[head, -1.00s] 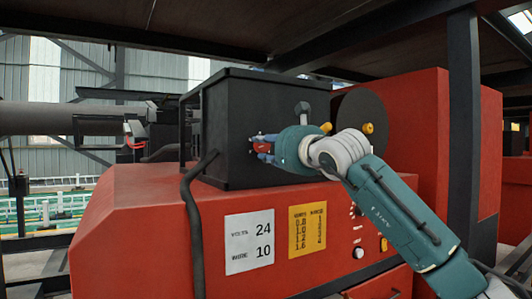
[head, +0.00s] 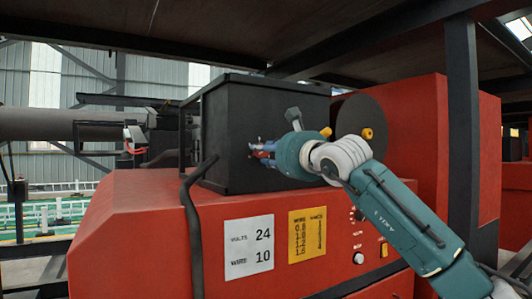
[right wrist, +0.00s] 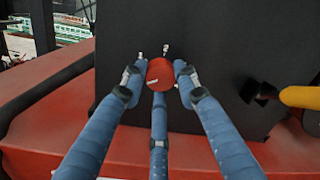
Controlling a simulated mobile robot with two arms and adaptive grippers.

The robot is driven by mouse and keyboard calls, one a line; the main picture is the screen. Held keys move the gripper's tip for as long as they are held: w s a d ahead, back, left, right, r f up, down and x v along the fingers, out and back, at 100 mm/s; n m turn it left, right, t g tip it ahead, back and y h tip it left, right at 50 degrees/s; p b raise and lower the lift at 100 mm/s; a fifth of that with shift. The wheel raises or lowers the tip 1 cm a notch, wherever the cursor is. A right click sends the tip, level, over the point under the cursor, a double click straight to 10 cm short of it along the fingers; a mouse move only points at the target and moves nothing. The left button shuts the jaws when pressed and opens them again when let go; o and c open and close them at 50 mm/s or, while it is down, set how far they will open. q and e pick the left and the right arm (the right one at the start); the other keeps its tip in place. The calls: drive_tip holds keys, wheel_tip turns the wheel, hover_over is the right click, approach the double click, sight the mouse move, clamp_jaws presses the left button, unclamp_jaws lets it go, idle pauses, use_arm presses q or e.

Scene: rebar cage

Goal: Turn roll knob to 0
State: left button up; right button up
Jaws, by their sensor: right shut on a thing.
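The roll knob (right wrist: 160,73) is a small red round knob on the face of the black box (head: 280,105); a short pale line shows on its lower left face in the right wrist view. Small pale marks sit on the box just above it, too small to read. My right gripper (head: 262,152) has its blue fingers closed around the knob, one on each side and one below in the right wrist view. In the head view the fingers hide most of the knob. My left gripper is not in view.
The black box stands on a red machine (head: 130,215) with a white sign (head: 249,246) reading volts 24, wire 10, and a yellow chart (head: 307,235). A black cable (head: 192,205) hangs at the left. A dark post (head: 462,130) stands at the right.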

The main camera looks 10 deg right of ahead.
drive_tip(key=shift+w+f, duration=0.1)
drive_tip(key=shift+f, duration=0.3)
drive_tip(key=o, duration=1)
drive_tip(key=shift+o, duration=0.8)
drive_tip(key=shift+r, duration=0.2)
drive_tip(key=shift+d, duration=0.1)
drive_tip(key=v, duration=1.2)
